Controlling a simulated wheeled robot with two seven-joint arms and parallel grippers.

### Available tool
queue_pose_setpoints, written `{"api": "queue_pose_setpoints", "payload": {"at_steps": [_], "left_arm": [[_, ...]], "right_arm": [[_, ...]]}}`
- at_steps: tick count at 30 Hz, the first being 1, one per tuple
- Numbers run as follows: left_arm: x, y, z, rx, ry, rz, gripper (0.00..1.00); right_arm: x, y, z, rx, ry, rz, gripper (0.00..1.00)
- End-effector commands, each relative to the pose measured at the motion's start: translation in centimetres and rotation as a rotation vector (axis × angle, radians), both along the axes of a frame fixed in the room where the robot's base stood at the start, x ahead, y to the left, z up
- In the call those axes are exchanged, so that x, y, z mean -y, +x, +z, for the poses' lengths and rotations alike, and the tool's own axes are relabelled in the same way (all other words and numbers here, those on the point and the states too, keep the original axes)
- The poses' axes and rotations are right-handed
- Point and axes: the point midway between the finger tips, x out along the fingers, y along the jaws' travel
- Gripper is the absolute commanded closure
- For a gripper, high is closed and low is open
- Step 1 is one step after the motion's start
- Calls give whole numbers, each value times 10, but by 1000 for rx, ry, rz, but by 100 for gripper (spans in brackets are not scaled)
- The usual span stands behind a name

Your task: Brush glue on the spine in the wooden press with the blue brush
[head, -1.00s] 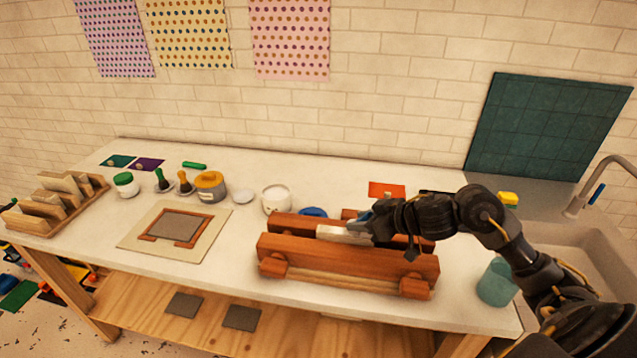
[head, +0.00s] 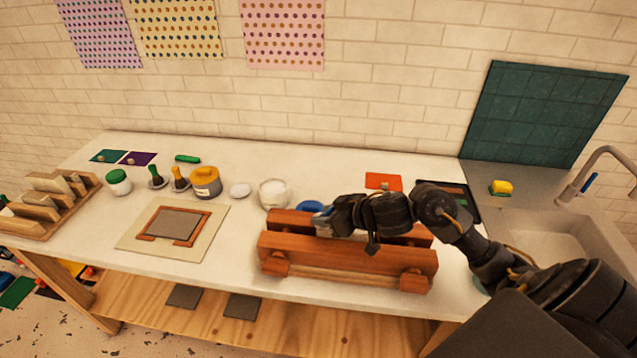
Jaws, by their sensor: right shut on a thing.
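The wooden press (head: 345,258) stands at the front of the white table, with two reddish beams side by side. The pale spine between the beams is mostly hidden under my right arm. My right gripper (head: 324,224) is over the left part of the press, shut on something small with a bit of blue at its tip. I take it for the blue brush; its bristles are hidden, and I cannot tell whether they touch the spine. An open white pot (head: 273,194) stands behind the press at the left. My left gripper is out of view.
A blue dish (head: 308,206) lies just behind the press. Yellow-lidded (head: 206,183) and green-lidded (head: 118,182) jars and two small brushes stand left. A framed board (head: 172,230) lies front left, beside a wooden rack (head: 48,207). The sink (head: 570,240) is right.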

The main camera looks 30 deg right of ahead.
Motion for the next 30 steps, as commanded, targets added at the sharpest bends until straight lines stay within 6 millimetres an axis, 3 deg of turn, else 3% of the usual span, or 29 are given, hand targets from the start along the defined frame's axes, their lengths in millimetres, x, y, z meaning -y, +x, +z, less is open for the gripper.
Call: {"api": "queue_pose_setpoints", "payload": {"at_steps": [3, 7, 21, 30], "left_arm": [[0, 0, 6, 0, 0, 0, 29], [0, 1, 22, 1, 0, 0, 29], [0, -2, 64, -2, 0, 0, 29], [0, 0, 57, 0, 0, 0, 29]], "right_arm": [[-7, 0, 2, -2, -1, -4, 86], [-4, 0, 25, 4, -7, -4, 86], [-9, 2, 63, -1, -3, 2, 86], [-8, 2, 80, 1, -5, 2, 86]]}}
